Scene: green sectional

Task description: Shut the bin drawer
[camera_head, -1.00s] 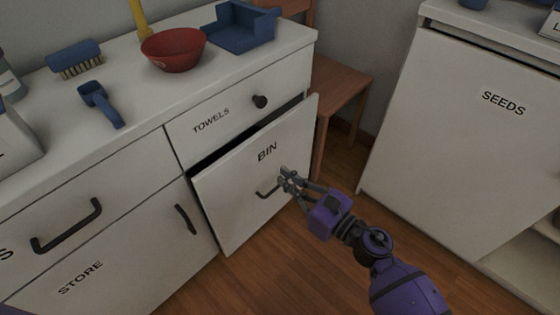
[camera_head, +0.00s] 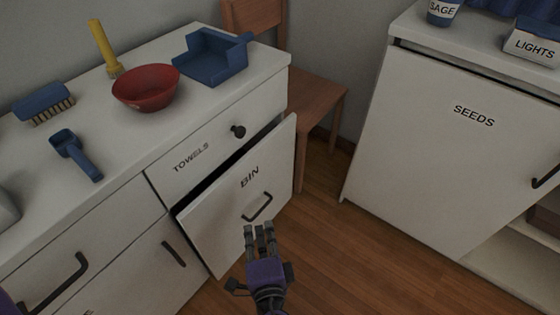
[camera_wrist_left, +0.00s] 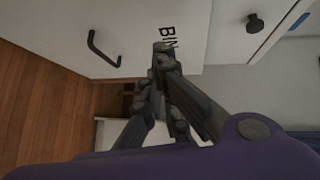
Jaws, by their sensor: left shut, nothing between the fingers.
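The bin drawer (camera_head: 222,213) is a white front marked BIN with a dark bar handle (camera_head: 257,207). It stands out from the cabinet, with a dark gap along its top edge. In the left wrist view, the BIN front (camera_wrist_left: 140,30) and its handle (camera_wrist_left: 100,48) show turned sideways. My left gripper (camera_head: 259,230) is shut and empty, in front of the drawer and just below the handle in the picture. Its fingers (camera_wrist_left: 163,50) overlap the BIN lettering in the wrist view. I cannot tell whether they touch the front. My right gripper is not in view.
Above is the closed TOWELS drawer (camera_head: 190,158) with a round knob (camera_head: 238,131). A red bowl (camera_head: 147,90), blue tray (camera_head: 212,58), brush (camera_head: 44,103) and scoop (camera_head: 76,152) sit on the counter. A wooden chair (camera_head: 312,100) and SEEDS cabinet (camera_head: 450,150) stand right. Wooden floor (camera_head: 345,255) is clear.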

